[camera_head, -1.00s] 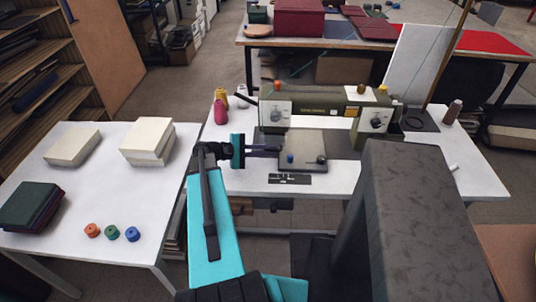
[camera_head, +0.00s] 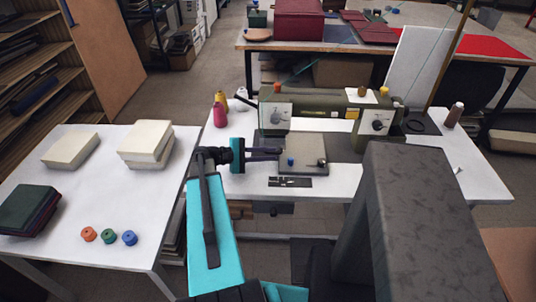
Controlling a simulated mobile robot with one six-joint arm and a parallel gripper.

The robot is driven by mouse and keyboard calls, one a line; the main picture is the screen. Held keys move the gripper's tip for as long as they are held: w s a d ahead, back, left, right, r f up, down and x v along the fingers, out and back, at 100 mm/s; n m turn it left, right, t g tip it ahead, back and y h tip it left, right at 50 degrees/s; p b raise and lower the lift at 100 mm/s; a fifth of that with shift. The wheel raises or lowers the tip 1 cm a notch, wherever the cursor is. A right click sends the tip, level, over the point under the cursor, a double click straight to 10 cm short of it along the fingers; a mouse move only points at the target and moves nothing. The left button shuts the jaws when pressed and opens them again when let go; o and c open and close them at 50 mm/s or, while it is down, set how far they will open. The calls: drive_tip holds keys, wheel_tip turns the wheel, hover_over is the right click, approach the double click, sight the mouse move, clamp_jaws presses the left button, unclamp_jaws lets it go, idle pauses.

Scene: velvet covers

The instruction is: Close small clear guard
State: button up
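A green sewing machine (camera_head: 320,103) stands on a white table. Its grey bed plate (camera_head: 308,150) carries a small blue knob-like piece (camera_head: 291,161). A clear guard cannot be made out for certain at this size; a faint pale panel may lie on the bed plate. My gripper (camera_head: 277,153) reaches in from the left, its dark fingers pointing right at the left part of the bed plate, near the blue piece. The fingers look slightly apart, with nothing seen between them. Whether they touch anything is unclear.
A dark strip (camera_head: 290,182) lies at the table's front edge. Thread cones, including a pink one (camera_head: 220,115), stand left of the machine. The left table (camera_head: 95,185) holds book blocks and several bobbins. A large grey textured block (camera_head: 420,220) fills the right foreground.

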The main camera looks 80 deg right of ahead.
drive_tip(key=b+v, duration=0.2)
drive_tip(key=v, duration=1.1)
drive_tip(key=shift+w+a+b, duration=0.25)
drive_tip(key=shift+w+b, duration=0.1)
drive_tip(key=shift+b, duration=0.05)
drive_tip(key=shift+r, duration=0.1)
